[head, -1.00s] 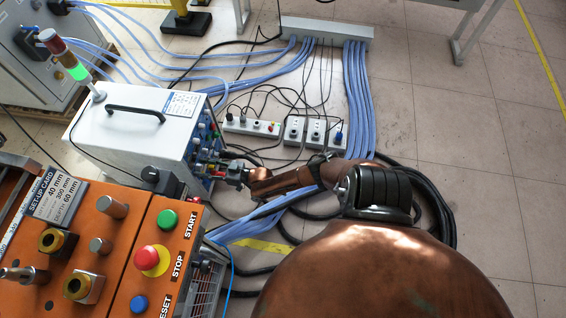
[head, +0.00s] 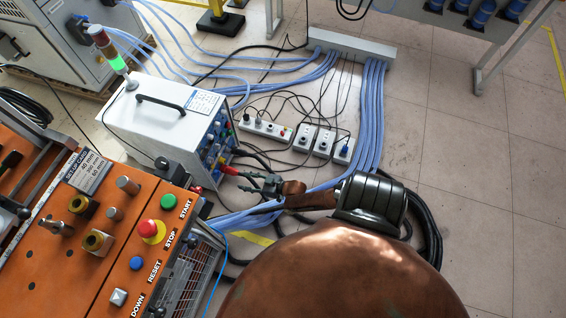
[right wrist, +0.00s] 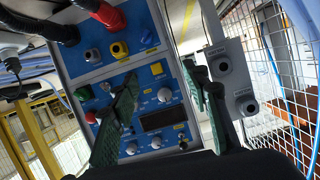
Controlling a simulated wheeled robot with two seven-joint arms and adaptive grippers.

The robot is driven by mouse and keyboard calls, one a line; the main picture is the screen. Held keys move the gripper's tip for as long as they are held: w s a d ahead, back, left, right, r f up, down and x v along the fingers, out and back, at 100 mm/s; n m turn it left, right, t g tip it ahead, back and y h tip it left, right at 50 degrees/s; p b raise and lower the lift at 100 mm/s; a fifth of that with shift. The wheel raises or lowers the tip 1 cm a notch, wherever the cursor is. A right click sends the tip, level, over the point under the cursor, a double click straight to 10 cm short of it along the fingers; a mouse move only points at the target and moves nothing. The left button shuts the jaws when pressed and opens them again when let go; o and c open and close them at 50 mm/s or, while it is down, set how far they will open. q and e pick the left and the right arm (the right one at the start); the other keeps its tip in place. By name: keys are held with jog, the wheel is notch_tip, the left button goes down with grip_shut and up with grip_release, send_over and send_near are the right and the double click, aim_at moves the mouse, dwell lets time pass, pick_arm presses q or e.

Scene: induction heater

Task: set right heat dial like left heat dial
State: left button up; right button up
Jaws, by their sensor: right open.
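The white heater box (head: 165,115) has a blue control panel, seen edge-on in the head view (head: 216,140). The right wrist view faces this panel (right wrist: 112,78). Its lower section has a silver knob (right wrist: 164,95), with two more low down, one on the left (right wrist: 131,148) and one on the right (right wrist: 156,142). The labels are too small to read, so I cannot tell which are the heat dials. My right gripper (head: 262,184) is open and empty in front of the panel. In the right wrist view its fingers (right wrist: 165,82) straddle the panel, the left one hiding part of it. My left gripper is out of view.
Red and black cables (right wrist: 100,14) plug into the panel's top. A grey side plate with dark round fittings (right wrist: 247,106) stands right of the panel. The orange machine (head: 60,250) is near left. Power strips (head: 300,138) and blue hoses (head: 372,120) lie on the floor.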

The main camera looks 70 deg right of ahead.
pick_arm(q)
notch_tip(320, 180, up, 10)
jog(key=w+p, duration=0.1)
jog(key=p, duration=0.6)
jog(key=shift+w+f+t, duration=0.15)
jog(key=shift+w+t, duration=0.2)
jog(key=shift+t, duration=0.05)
pick_arm(e)
jog(key=s+a+f+g, duration=0.1)
jog(key=s+f+g, duration=0.1)
jog(key=s, duration=0.6)
jog(key=s+a+f+g, duration=0.1)
jog(key=s+f+g, duration=0.2)
jog(key=s, duration=0.6)
jog(key=shift+n+h, duration=0.3)
jog(key=shift+n, duration=0.1)
